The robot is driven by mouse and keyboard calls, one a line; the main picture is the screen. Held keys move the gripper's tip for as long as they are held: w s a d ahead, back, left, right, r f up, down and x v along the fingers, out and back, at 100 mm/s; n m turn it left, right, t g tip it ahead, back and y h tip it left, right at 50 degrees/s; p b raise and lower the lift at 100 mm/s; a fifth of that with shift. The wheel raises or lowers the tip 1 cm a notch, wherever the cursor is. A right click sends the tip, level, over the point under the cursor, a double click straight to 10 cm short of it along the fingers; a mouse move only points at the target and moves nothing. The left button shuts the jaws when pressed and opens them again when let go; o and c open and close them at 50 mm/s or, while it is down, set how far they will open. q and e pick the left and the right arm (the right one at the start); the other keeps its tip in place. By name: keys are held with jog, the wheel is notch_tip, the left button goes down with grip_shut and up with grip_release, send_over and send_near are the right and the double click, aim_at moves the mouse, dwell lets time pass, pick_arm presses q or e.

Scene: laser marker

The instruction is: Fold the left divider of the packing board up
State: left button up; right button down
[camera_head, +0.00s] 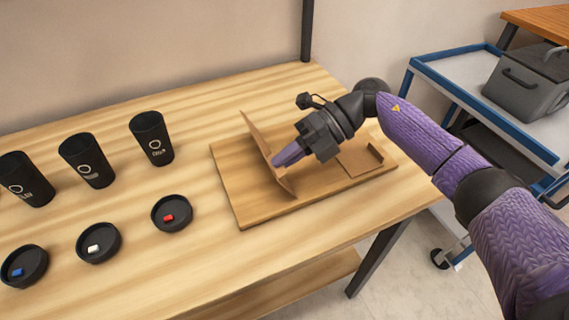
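The packing board (245,208) is a flat wooden board lying on the table. Its left divider (258,141) is a thin brown panel that stands up at a tilt across the board. My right gripper (281,159) reaches in from the right, low over the board. Its purple fingers look closed together, with nothing seen between them, and their tips are at the right face of the left divider, seemingly touching it. Another brown flap (358,160) lies low on the right part of the board. My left gripper is out of view.
Several black cups (152,138) stand at the left. In front are round black dishes holding a blue, a white (93,249) and a red (168,217) piece. A blue-framed cart (480,105) with a grey case (525,85) stands right of the table.

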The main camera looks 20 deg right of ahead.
jog(key=shift+d+f+y+b, duration=0.35)
jog(key=shift+d+y+b, duration=0.3)
jog(key=shift+y, duration=0.25)
jog(key=shift+w+d+y+b, duration=0.1)
jog(key=shift+d+y+b, duration=0.5)
jog(key=shift+y+b, duration=0.25)
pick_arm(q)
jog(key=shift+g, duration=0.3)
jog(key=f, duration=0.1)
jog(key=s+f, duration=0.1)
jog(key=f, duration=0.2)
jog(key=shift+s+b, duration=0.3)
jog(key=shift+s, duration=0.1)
pick_arm(e)
jog(key=shift+d+g, duration=0.3)
jog(key=shift+d, duration=0.05)
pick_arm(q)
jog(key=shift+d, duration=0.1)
pick_arm(e)
jog(key=shift+d, duration=0.1)
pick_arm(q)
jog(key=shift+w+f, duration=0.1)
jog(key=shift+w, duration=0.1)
